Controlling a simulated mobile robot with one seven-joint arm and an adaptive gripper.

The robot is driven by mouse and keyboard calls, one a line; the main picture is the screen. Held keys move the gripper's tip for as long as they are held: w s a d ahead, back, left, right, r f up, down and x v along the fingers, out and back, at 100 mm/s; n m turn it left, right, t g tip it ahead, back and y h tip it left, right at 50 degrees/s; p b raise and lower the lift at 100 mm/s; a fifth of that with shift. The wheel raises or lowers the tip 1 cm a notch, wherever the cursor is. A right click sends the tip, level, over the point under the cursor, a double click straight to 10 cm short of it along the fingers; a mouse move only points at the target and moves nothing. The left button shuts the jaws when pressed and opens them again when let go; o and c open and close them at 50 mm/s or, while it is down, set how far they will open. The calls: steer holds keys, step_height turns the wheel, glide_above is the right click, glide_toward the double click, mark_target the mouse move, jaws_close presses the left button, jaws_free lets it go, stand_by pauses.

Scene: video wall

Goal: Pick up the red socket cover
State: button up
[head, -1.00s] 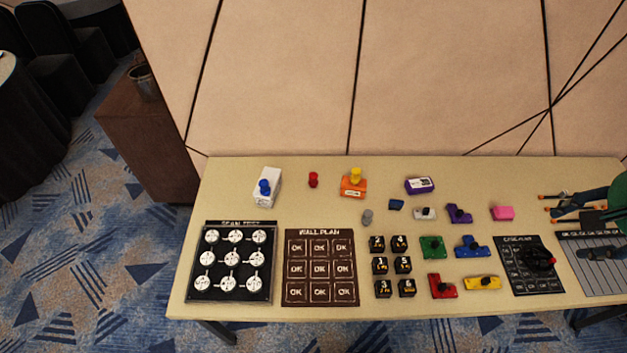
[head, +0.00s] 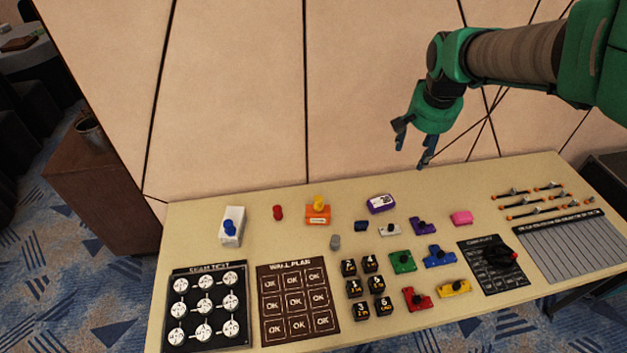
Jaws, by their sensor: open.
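A small red cylinder-like piece (head: 277,212), which looks like the red socket cover, stands alone on the table's back left part. It is between a white box with a blue knob (head: 232,226) and an orange box with a yellow knob (head: 317,211). I cannot make out its finer shape. My gripper (head: 411,157) is open and empty, pointing down above the table's back edge. It is well to the right of the red piece and higher up.
A purple box (head: 381,203), a grey peg (head: 335,242) and several coloured blocks lie right of the red piece. The scan test board (head: 206,342) and wall plan board (head: 298,342) lie in front. A panelled wall (head: 250,100) stands close behind the table (head: 185,213).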

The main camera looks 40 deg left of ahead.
steer(key=w+a+f, duration=0.2)
steer(key=a+f, duration=0.4)
steer(key=a, duration=0.5)
steer(key=n+g+p, duration=0.2)
steer(key=p, duration=0.1)
glide_above(277, 208)
steer(key=s, duration=0.1)
step_height(277, 208, down, 30)
steer(key=r, duration=0.1)
steer(key=shift+s+d+f+h, duration=0.1)
steer(key=shift+d+f+h, duration=0.15)
steer(key=shift+d+h, duration=0.1)
steer(key=f, duration=0.5)
steer(key=w+f, duration=0.1)
steer(key=f, duration=0.2)
steer(key=shift+a+f+b, duration=0.2)
steer(key=shift+b, duration=0.15)
steer(key=shift+f, duration=0.1)
steer(key=shift+f, duration=0.1)
steer(key=shift+w+a+f, duration=0.1)
steer(key=shift+f, duration=2.4)
